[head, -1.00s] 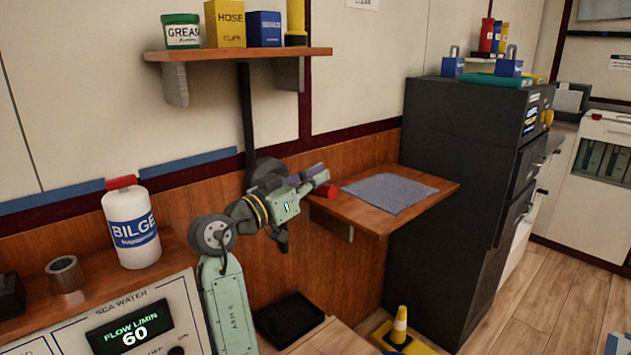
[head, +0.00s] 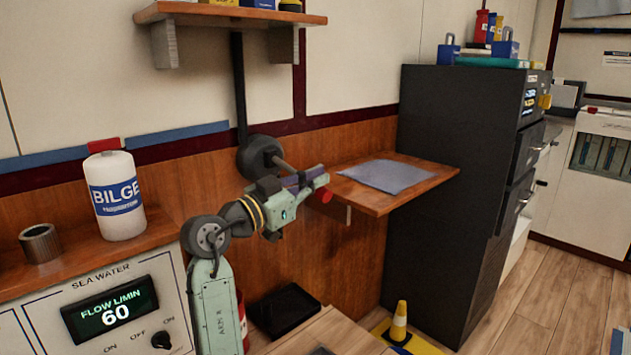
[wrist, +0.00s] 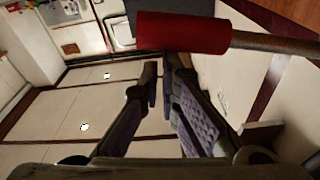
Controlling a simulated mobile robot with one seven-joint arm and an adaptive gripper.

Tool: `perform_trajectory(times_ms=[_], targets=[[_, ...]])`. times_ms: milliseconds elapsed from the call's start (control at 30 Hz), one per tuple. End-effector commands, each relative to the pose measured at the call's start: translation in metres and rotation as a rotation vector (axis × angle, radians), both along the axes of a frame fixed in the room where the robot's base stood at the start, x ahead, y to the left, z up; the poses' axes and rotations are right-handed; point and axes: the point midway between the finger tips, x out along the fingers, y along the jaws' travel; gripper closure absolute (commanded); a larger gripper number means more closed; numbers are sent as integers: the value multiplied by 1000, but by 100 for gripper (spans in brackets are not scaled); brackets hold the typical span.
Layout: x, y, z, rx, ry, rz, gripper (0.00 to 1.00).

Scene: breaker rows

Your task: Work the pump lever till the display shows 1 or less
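The pump lever has a round black pivot (head: 260,156) on the wood wall, a grey rod and a red grip (head: 324,195). In the head view the red grip is just below the end of my gripper (head: 318,177). In the wrist view the red grip (wrist: 182,33) crosses the top, with its rod running right. It lies above my fingertips (wrist: 162,64) in the picture, not visibly between them. My fingers are apart and appear empty. Contact with the grip cannot be told. The display (head: 110,308) reads FLOW L/MIN 60.
A small wooden shelf with a grey mat (head: 388,176) is right of the lever. A dark cabinet (head: 455,190) stands beyond it. A BILGE bottle (head: 116,192) and a metal ring (head: 40,243) stand at left. A black tray (head: 285,310) lies below.

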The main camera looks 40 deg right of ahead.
Motion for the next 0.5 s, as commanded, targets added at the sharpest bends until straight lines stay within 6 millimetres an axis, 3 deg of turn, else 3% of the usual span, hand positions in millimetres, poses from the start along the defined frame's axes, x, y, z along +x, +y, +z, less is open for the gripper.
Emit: perform_trajectory(times_ms=[333,500], targets=[[1,-1,-9,16,11,-3,100],[2,20,-11,14,10,3,100]])
